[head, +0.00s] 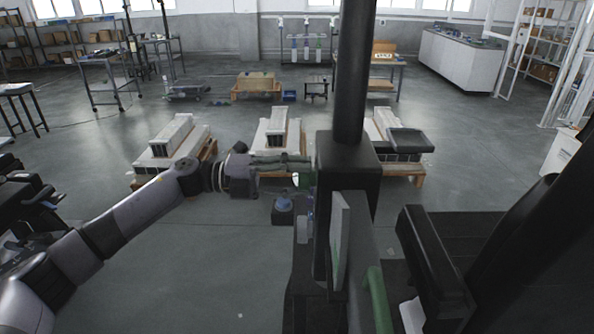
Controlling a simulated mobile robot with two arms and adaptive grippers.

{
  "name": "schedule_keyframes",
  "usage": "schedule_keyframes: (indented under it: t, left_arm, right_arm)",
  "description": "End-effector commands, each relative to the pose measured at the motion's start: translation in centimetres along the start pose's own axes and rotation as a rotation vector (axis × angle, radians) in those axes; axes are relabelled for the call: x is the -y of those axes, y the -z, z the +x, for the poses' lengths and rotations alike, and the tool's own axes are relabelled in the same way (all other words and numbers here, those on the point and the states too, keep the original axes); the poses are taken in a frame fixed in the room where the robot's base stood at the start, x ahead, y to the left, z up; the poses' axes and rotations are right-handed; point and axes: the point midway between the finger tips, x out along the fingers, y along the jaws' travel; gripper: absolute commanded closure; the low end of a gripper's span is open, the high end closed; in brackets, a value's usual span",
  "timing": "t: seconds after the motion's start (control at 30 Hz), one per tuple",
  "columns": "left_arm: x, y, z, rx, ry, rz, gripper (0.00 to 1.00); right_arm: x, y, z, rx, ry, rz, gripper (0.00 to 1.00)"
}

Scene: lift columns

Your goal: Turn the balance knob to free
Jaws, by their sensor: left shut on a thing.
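A black upright column (348,80) with a thick black housing (350,170) stands just right of the middle in the head view. My left arm reaches in from the left, and my left gripper (304,163) is at the housing's left side. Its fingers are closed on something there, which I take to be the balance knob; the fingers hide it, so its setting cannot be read. A small green and white piece (305,179) shows just below the fingertips. My right gripper is not in view.
Pallets with pale boxes (172,143) stand on the floor beyond the arm. A pale upright panel (340,240) and a green bar (378,300) are close in front, below the housing. A small dark box with a blue top (284,208) sits left of the column.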

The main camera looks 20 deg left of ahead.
Motion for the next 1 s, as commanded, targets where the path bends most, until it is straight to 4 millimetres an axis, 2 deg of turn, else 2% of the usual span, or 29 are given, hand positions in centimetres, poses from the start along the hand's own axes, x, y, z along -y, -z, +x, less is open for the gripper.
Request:
schedule_keyframes:
  t: [0.3, 0.7, 0.73, 1.0]
  left_arm:
    - [0.03, -0.04, -0.02, 0.001, 0.0, -0.069, 0.84]
    - [0.0, -0.04, -0.02, 0.001, 0.001, -0.075, 0.84]
    - [0.0, -0.04, -0.02, 0.001, 0.001, -0.075, 0.55]
    - [0.0, -0.03, -0.01, 0.001, 0.0, -0.073, 0.37]
  right_arm:
    - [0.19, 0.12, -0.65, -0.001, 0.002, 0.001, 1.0]
    - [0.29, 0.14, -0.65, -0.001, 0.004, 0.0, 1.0]
    - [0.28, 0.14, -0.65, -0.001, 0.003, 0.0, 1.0]
    - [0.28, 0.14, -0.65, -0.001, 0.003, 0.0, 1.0]
